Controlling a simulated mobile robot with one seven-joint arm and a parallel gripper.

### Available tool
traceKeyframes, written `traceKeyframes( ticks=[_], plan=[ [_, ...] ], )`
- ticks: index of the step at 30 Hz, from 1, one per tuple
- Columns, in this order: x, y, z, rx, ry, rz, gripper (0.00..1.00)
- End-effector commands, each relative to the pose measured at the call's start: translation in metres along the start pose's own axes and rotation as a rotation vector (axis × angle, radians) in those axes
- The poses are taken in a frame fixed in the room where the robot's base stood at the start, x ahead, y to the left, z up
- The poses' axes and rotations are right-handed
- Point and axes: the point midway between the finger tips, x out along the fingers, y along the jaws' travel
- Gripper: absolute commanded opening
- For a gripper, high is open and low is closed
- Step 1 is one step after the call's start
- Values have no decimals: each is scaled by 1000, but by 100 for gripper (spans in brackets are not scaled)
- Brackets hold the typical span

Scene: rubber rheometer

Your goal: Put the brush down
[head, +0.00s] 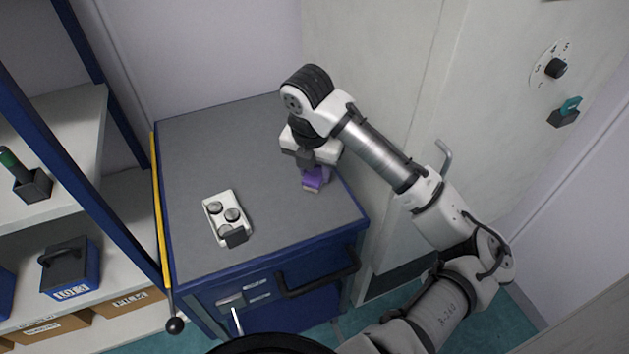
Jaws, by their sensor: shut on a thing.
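The brush appears as a small purple block (316,178) with a paler lower edge. It is at my gripper (308,166), over the right side of the grey cabinet top (190,160). My gripper points down and is shut on the brush. Most of the fingers are hidden behind the wrist and the brush. I cannot tell whether the brush touches the cabinet top or is just above it.
A white tray (212,222) with round metal pieces and a dark block stands on the cabinet top at front left. The top's back left is clear. A shelf rack (60,130) stands left. A pale machine panel (480,110) with a knob (555,68) rises at right.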

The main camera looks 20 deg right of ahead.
Motion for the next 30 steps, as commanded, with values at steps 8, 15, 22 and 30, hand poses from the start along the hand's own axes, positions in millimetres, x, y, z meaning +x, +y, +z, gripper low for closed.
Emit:
traceKeyframes(
  ticks=[8, 15, 22, 30],
  plan=[
    [35, 0, -6, 1, 2, 0, 18],
    [43, 0, -7, -1, -1, 0, 18],
    [48, 0, -8, -1, 0, 0, 18],
    [46, 0, -7, 0, 0, 0, 58]
  ],
)
